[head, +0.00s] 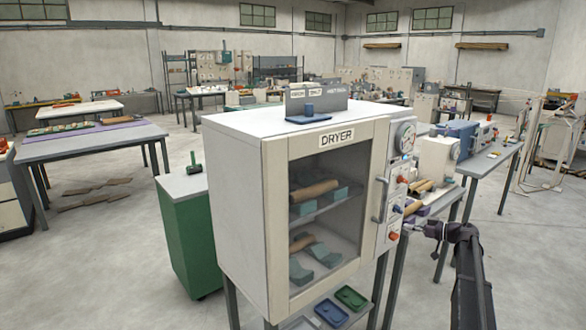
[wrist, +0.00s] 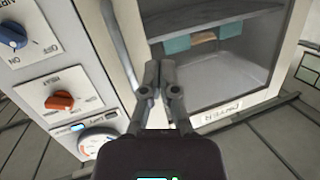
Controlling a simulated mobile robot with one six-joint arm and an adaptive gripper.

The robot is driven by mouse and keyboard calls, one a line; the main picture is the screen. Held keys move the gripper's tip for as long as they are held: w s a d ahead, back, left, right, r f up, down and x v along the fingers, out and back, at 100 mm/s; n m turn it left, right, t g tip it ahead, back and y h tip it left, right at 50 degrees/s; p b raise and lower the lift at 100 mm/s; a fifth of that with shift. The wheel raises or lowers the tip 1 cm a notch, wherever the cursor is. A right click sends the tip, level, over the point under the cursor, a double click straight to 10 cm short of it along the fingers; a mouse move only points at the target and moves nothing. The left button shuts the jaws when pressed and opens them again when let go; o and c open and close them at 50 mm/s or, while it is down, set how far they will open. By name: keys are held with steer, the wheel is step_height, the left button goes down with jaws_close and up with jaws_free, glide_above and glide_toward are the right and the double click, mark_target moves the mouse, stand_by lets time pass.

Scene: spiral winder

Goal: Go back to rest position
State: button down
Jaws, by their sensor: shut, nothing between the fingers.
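My gripper (head: 428,229) is at the right of the dryer, near the lower part of its control panel in the head view. In the wrist view my gripper (wrist: 160,68) has its two fingertips together, with nothing between them. The fingers overlap the dryer's door edge and window in that view; I cannot tell the gap. The dryer (head: 235,165) is a white cabinet with a glazed door, which appears closed. The door handle (head: 380,200) is a grey bar. The panel shows a blue knob (wrist: 12,36) and an orange knob (wrist: 60,101).
Behind my arm stands a bench (head: 508,150) with machines. A green cabinet (head: 190,235) stands left of the dryer. Blue and green trays (head: 351,297) lie below the dryer. A table (head: 90,143) stands at the left.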

steer(key=s+a+f+m+g+h+p, duration=0.1)
steer(key=s+a+f+m+g+h, duration=0.2)
steer(key=s+a, duration=0.6)
steer(key=s+a+f+m+g+h, duration=0.1)
steer(key=s+a+f+g+h, duration=0.15)
steer(key=s+a+f, duration=0.6)
steer(key=s+a+m+g+h+p, duration=0.1)
steer(key=s+a+h, duration=0.3)
steer(key=s, duration=0.5)
steer(key=s+a+m+g+h, duration=0.2)
steer(key=s+a+m+h, duration=0.1)
steer(key=s, duration=0.6)
steer(key=shift+s+a+f+m+g+h+p, duration=0.35)
steer(key=shift+s+a+f+m+p, duration=0.1)
steer(key=shift+a+m, duration=0.25)
steer(key=shift+w, duration=0.1)
